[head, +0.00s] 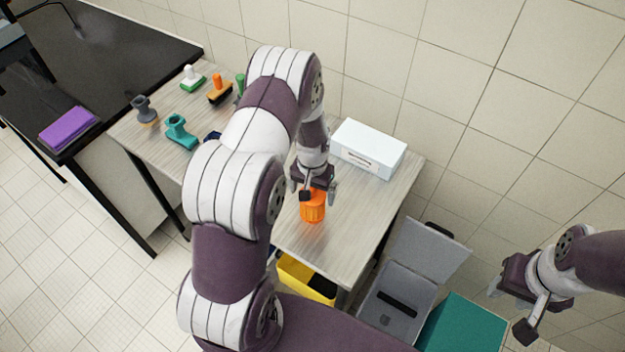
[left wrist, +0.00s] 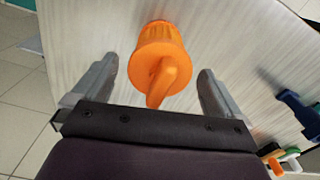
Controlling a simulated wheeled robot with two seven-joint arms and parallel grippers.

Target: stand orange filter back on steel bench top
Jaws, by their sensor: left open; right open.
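The orange filter (head: 312,208) stands on the grainy grey bench top (head: 340,245), near its front edge. In the left wrist view the orange filter (left wrist: 157,62) shows a ribbed body and a handle pointing towards my gripper. My left gripper (head: 314,199) is open just above and behind it. In the wrist view the fingers of my left gripper (left wrist: 155,78) lie on either side of the filter, with gaps on both sides. My right gripper (head: 508,296) is open and empty at the lower right, away from the bench.
A white box (head: 367,150) stands at the back of the bench. Several coloured tools, including a teal one (head: 180,132) and a grey one (head: 144,110), stand at the left.

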